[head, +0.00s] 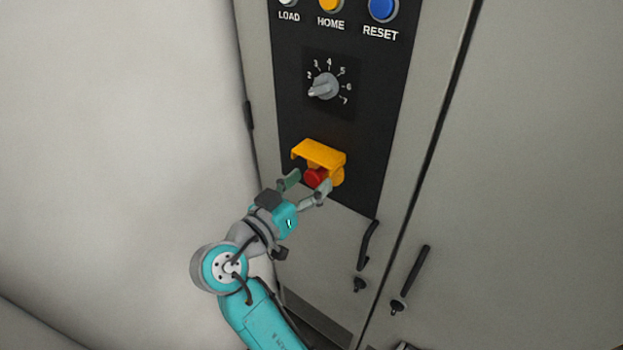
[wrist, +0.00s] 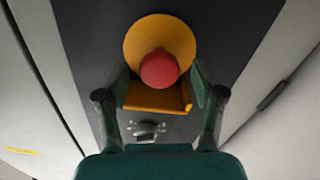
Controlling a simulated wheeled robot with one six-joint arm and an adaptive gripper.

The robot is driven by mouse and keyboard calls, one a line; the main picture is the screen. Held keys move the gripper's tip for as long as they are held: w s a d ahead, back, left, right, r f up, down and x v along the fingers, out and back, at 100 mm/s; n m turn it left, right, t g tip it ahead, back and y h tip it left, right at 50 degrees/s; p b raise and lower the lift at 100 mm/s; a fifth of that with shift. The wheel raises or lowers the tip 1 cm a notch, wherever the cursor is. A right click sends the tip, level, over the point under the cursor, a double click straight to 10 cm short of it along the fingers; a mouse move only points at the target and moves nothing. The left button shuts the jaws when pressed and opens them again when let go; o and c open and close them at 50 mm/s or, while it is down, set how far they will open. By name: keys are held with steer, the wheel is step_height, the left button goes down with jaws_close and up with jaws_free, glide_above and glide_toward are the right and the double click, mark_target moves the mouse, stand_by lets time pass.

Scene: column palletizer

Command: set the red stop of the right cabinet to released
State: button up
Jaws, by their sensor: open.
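The red stop (head: 315,177) sits on the black panel under a yellow guard (head: 320,153). In the wrist view the red stop (wrist: 159,70) stands in front of a round yellow plate (wrist: 160,35). My gripper (head: 306,186) is open, with one finger on each side of the red stop. In the wrist view my gripper (wrist: 160,84) has its fingers apart, left and right of the stop and guard. I cannot tell whether either finger touches the stop. Whether the stop is pressed in or released is not clear.
Above the guard is a grey rotary knob (head: 323,87) with numbers. Higher up are the white LOAD button (head: 288,3), the yellow HOME button (head: 330,5) and the blue RESET button (head: 383,9). Black door handles (head: 368,244) are below right. A pale wall (head: 110,130) stands left.

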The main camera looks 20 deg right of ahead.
steer(key=v, duration=1)
steer(key=shift+s+a, duration=0.2)
steer(key=shift+a, duration=0.05)
steer(key=shift+f, duration=0.1)
steer(key=s+d+f+n+t+y, duration=0.1)
steer(key=s+d+f+n+y, duration=0.25)
steer(key=f, duration=0.55)
steer(key=s+d+f+n+t+y, duration=0.25)
steer(key=f+n+y, duration=0.2)
steer(key=f, duration=0.35)
steer(key=s+d+f+n+t+y, duration=0.1)
steer(key=s+d+f+n+y, duration=0.3)
steer(key=f, duration=0.5)
steer(key=s+f+n+g+y, duration=0.1)
steer(key=s+f+y, duration=0.15)
steer(key=s, duration=1.05)
steer(key=s+d+r+m+t, duration=0.1)
steer(key=s+r+m, duration=0.3)
steer(key=s+r, duration=0.4)
steer(key=v, duration=0.4)
steer(key=shift+s+d+f, duration=0.2)
steer(key=shift+s+d, duration=0.15)
steer(key=shift+s, duration=0.1)
